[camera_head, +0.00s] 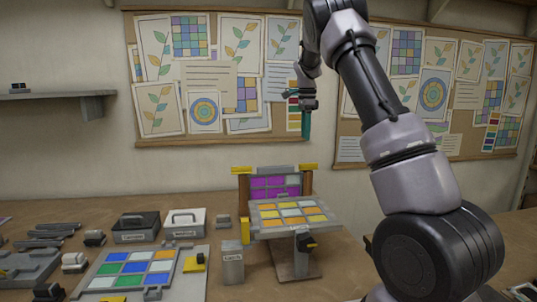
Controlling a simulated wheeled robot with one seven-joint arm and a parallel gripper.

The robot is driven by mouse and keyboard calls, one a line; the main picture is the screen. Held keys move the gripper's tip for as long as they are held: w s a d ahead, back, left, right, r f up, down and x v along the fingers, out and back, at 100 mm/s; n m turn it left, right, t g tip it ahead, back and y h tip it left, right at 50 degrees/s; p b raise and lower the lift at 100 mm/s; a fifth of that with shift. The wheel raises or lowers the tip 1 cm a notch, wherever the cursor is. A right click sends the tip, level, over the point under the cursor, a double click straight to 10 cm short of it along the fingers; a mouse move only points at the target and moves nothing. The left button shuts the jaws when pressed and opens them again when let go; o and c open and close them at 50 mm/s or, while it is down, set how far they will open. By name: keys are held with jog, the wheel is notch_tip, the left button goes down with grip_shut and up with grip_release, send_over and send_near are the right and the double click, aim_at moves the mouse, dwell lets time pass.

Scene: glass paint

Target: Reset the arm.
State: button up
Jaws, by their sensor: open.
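My gripper (306,122) hangs above the workbench at the upper middle of the view, pointing down in front of the wall. It is open and its fingers look teal. Nothing shows between them. My arm comes in from the right and bends over at the top. Below the gripper, well apart from it, a tilted panel of orange, yellow and pale glass squares (289,213) rests on a stand. A purple panel (274,187) stands upright behind it between brown posts.
A flat tray with blue, green and white squares (103,283) lies at the front left. A dark box (136,229) and a white box (185,224) with handles stand behind it. A small grey block (232,262) stands by the stand. A shelf (50,95) juts from the left wall.

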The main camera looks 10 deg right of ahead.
jog(key=s+a+r+n+t+y, duration=0.15)
jog(key=s+r+n, duration=0.35)
jog(key=s, duration=0.5)
jog(key=s+r+n+t+y, duration=0.1)
jog(key=s+r+n+t, duration=0.1)
jog(key=s+r, duration=0.65)
jog(key=s+a+f+n+t, duration=0.2)
jog(key=s+n, duration=0.1)
jog(key=s, duration=0.7)
jog(key=s+a+f+n+t, duration=0.1)
jog(key=s+n, duration=0.3)
jog(key=s, duration=0.6)
jog(key=shift+s+a+f+t, duration=0.35)
jog(key=shift+a+f, duration=0.1)
jog(key=shift+f, duration=0.4)
jog(key=shift+h, duration=0.25)
